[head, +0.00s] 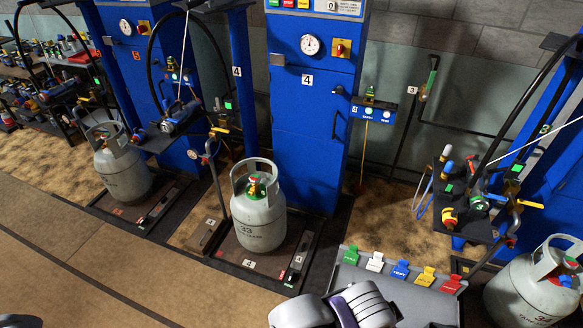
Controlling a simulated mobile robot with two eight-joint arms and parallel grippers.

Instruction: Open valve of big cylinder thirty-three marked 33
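A big grey cylinder marked 33 (262,226) stands upright on a low dark scale platform (301,245) with a number 4 plate, in the middle of the head view. Its valve (256,188), with green and red parts, sits at the top inside the ring-shaped collar. I cannot tell whether the valve is open or closed. Neither gripper shows; only grey rounded parts of my own body show at the bottom edge.
Another grey cylinder (124,178) stands on a scale at left, and one (520,296) is at lower right. A blue cabinet (306,130) stands behind. A grey tray with coloured tags (350,257) is right of the middle cylinder. Floor at lower left is clear.

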